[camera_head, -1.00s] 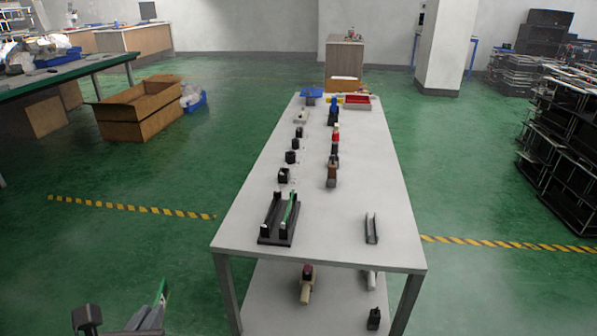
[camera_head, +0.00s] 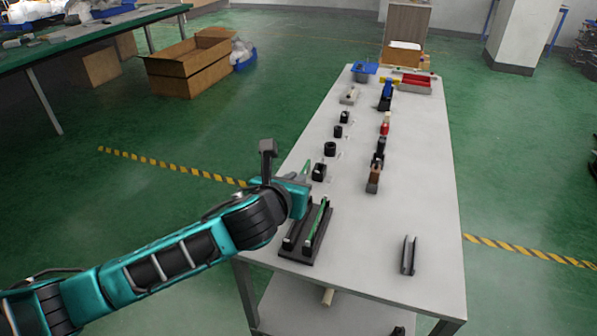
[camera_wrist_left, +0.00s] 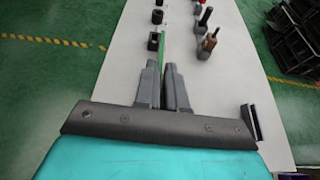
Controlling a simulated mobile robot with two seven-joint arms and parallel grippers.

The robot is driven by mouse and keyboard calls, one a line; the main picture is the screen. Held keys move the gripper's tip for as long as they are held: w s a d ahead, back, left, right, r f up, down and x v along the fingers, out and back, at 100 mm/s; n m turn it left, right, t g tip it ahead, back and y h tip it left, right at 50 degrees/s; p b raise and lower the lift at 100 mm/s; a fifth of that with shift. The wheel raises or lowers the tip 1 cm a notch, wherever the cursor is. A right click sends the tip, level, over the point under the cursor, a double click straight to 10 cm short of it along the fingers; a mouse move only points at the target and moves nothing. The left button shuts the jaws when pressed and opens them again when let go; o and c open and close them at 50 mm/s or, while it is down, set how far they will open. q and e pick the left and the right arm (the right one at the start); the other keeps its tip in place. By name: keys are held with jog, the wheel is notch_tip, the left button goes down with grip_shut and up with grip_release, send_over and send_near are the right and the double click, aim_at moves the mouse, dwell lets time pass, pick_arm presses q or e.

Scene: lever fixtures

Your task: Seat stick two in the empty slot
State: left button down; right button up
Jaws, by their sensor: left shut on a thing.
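My left gripper (camera_head: 302,178) reaches over the table's left edge in the head view. It is shut on a thin green stick (camera_wrist_left: 162,50), which stands out between the fingers (camera_wrist_left: 166,88) in the left wrist view. The black holder (camera_head: 292,238) on the near left of the table has two long slots. A second green stick (camera_head: 317,222) lies in its right slot; the left slot looks empty. The held stick is above and just behind the holder, apart from it. The holder is hidden behind the gripper in the wrist view. My right gripper is not in view.
A grey channel-shaped piece (camera_head: 409,255) stands at the near right of the white table (camera_head: 360,240). Black blocks (camera_head: 319,172) and a row of lever pieces (camera_head: 373,178) stand farther back. Blue (camera_head: 364,70) and red (camera_head: 412,86) bins are at the far end.

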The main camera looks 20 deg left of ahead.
pick_arm(q)
jog(key=shift+s, duration=0.2)
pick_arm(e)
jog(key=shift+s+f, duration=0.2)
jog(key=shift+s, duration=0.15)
pick_arm(q)
jog(key=shift+s, duration=0.2)
jog(key=shift+f, duration=0.2)
jog(key=shift+f+b, duration=1.4)
jog(key=shift+f, duration=1.25)
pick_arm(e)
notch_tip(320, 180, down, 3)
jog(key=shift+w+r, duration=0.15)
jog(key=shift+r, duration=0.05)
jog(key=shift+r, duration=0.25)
pick_arm(q)
jog(key=shift+p, duration=0.55)
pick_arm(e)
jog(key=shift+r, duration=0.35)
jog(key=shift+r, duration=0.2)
